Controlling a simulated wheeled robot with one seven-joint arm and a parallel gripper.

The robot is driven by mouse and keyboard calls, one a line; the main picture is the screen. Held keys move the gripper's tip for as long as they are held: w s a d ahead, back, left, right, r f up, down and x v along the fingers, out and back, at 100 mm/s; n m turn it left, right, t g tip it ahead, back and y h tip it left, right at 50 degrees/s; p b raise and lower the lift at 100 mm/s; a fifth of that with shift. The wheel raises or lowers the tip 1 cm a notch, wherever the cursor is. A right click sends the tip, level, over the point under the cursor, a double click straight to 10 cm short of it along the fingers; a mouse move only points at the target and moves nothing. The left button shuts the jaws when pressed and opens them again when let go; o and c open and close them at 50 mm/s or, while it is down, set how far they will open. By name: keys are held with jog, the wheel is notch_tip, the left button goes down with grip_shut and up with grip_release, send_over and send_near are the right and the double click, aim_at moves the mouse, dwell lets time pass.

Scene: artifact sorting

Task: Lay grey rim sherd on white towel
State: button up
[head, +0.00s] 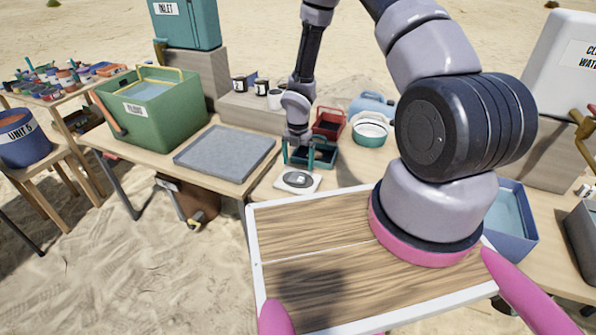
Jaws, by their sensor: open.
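I cannot tell whether the grey piece is the grey rim sherd.
A grey flat tray (225,152) lies to the left, beside a green basin (160,128) of water. A red tray (329,123), a teal-and-white bowl (370,129) and several cups stand behind. A blue bin (512,225) is at right, partly behind my arm.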

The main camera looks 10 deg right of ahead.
jog(key=s+d+r+m+t, duration=0.15)
jog(key=r+m, duration=0.35)
jog(key=r, duration=0.7)
jog(key=s+d+r+m+t+h, duration=0.1)
jog(key=d+r+m, duration=0.35)
jog(key=r, duration=0.75)
jog(key=s+d+r+m+t, duration=0.1)
jog(key=r+m, duration=0.5)
jog(key=r, duration=0.7)
jog(key=s+r+m+t+y, duration=0.3)
jog(key=s+r+m, duration=1.4)
jog(key=s, duration=0.2)
jog(key=shift+s+a+m+t, duration=0.3)
jog(key=shift+m+t, duration=0.05)
